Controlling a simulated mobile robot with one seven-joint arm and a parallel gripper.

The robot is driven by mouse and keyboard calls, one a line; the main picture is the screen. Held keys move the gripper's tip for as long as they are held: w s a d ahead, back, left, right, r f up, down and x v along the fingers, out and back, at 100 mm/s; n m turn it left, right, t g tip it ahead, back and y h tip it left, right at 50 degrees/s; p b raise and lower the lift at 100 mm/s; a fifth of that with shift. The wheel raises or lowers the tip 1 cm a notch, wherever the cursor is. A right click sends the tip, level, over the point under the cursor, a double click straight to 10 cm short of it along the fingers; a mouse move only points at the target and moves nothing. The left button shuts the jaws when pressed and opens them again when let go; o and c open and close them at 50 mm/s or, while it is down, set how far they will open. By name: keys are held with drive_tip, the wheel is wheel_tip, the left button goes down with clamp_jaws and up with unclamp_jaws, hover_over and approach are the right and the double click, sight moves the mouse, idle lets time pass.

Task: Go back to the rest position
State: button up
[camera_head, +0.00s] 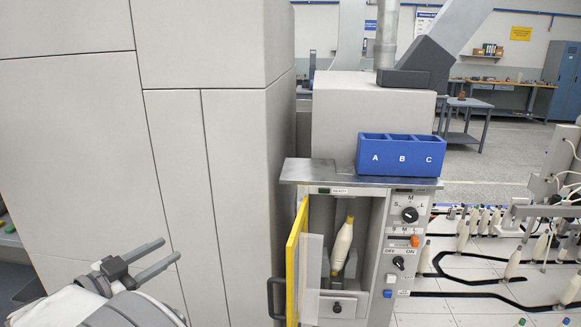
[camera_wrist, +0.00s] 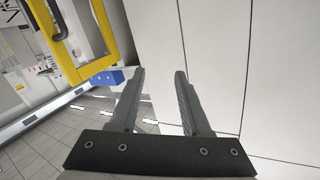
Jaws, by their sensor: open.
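My gripper (camera_head: 160,257) is at the lower left in the head view, in front of the large grey cabinet. Its two fingers are apart with nothing between them. In the wrist view my gripper (camera_wrist: 160,75) also shows open and empty, with pale panels beyond the fingertips. A cream bobbin (camera_head: 342,247) with a yellow top stands slightly tilted inside the open compartment of the grey machine (camera_head: 370,235), well to the right of my gripper.
The machine's yellow-framed door (camera_head: 296,262) stands open; its frame (camera_wrist: 108,40) also shows in the wrist view. A blue tray (camera_head: 400,168) marked A, B, C sits on the machine's top. Several bobbins stand along black tracks at right. The large grey cabinet (camera_head: 75,150) fills the left.

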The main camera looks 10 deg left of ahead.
drive_tip(key=w+d+r+n+y+p, duration=0.1)
drive_tip(key=w+d+r+n+y, duration=0.1)
drive_tip(key=w+d+r+y, duration=0.5)
drive_tip(key=w+d+r+n+y+p, duration=0.15)
drive_tip(key=w+d+r, duration=0.35)
drive_tip(key=w+r, duration=0.6)
drive_tip(key=s+d+r+n+g+y, duration=0.1)
drive_tip(key=s+d+r+n+y, duration=0.25)
drive_tip(key=d+r, duration=0.35)
drive_tip(key=s+d+f+g+h+p, duration=0.1)
drive_tip(key=s+d+f+g+h, duration=0.1)
drive_tip(key=s+d+f, duration=0.3)
drive_tip(key=s+d+f+g+h, duration=0.2)
drive_tip(key=s+d+f+g, duration=0.2)
drive_tip(key=s+d, duration=1)
drive_tip(key=s+d+f+g+h+p, duration=0.1)
drive_tip(key=s+d+f+g+h, duration=0.1)
drive_tip(key=s+d+f, duration=0.4)
drive_tip(key=s+d+g, duration=0.1)
drive_tip(key=s+d, duration=0.3)
drive_tip(key=d, duration=0.3)
drive_tip(key=shift+g+h+p, duration=0.3)
drive_tip(key=shift+h, duration=0.1)
